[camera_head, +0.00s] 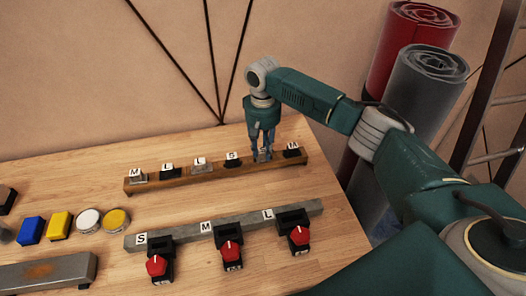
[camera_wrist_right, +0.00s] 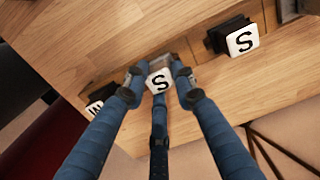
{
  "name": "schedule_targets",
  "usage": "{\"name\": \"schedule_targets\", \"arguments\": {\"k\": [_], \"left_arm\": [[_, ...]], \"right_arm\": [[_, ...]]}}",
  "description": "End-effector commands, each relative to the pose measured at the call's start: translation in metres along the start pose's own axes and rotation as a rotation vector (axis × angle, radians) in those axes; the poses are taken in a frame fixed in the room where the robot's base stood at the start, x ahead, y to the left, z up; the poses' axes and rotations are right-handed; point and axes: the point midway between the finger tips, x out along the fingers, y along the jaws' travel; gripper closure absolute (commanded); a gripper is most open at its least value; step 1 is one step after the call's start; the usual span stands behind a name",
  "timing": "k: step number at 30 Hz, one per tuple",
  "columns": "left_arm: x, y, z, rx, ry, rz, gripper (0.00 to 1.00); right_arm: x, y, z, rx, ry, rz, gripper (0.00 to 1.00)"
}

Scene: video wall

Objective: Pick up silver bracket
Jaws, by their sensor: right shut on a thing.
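The silver bracket (camera_wrist_right: 170,60) with a white S tag is between the fingers of my right gripper (camera_wrist_right: 157,84) in the right wrist view. The fingers are shut on it, and it still sits at the wooden rail. In the head view my right gripper (camera_head: 263,150) reaches down to the right part of the wooden rail (camera_head: 215,181), and the held bracket is mostly hidden by the fingers. Other silver brackets are one tagged M (camera_head: 138,178) and one tagged L (camera_head: 199,168). My left gripper is not in view.
Black brackets stand close on either side: S (camera_head: 232,161) and M (camera_head: 292,152). A grey rail (camera_head: 185,236) with red knobs (camera_head: 232,250) lies nearer. Blue and yellow blocks and round tins are at left. Rolled mats (camera_head: 420,90) stand beyond the table's right edge.

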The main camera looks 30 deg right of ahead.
Motion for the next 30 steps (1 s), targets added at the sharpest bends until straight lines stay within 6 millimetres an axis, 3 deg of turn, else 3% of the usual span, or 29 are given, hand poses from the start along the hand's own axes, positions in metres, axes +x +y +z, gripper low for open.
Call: {"name": "schedule_targets", "arguments": {"k": [8,24,30], "left_arm": [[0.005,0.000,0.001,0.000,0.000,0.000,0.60],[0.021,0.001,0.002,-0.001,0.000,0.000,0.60],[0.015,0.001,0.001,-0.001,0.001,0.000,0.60]], "right_arm": [[-0.030,0.000,-0.001,0.000,0.005,-0.002,1.00],[-0.158,-0.001,-0.001,0.001,0.005,-0.003,1.00],[-0.190,0.000,-0.001,0.000,0.003,0.000,1.00]]}}
